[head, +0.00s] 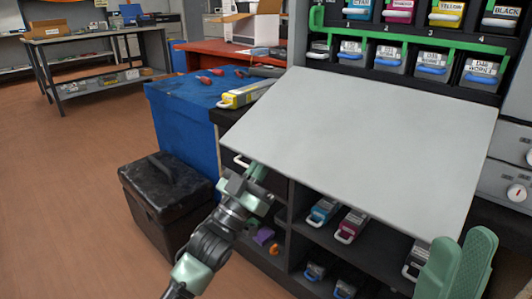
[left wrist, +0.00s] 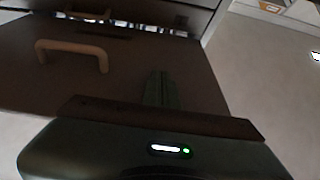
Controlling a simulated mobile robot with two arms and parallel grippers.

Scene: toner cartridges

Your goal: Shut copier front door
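The copier's front door (head: 360,135) is a wide light-grey panel. It stands open, tilted out and down below the toner slots. My left gripper (head: 257,172) is at the door's lower left edge, partly hidden beneath it. In the left wrist view my left fingers (left wrist: 160,88) are together, with nothing seen between them, in front of a dark panel (left wrist: 120,75) with a bar handle (left wrist: 72,52). I cannot tell whether they touch it. My right gripper (head: 457,262) is at the lower right, near the door's right corner; its finger gap is unclear.
Labelled toner cartridges (head: 400,60) sit in the slots above the door. Shelves below hold several cartridges (head: 350,226). A blue cabinet (head: 185,125) with a yellow cartridge (head: 245,94) beside it and a black box (head: 165,195) stand to the left. The floor (head: 70,190) farther left is clear.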

